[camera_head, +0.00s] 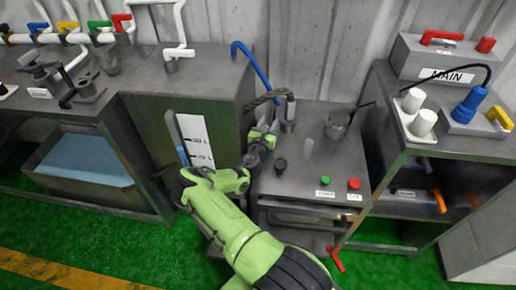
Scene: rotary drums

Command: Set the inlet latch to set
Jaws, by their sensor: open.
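My green arm reaches to the middle machine top (325,170). My gripper (264,130) is open at its back left, close to a grey upright post (290,108). A dark, twisted handle (264,98) extends left from the top of this post, just above my gripper. I cannot tell whether the gripper touches the post or handle. No readable label marks the inlet latch, so I cannot tell for sure whether this handle is it, or its setting.
A black knob (281,165), a grey peg (309,148), a metal cup (337,124), a green button (325,181) and a red button (354,184) stand on the machine top. A tall grey cabinet (190,75) is left. The MAIN box (445,62) is right.

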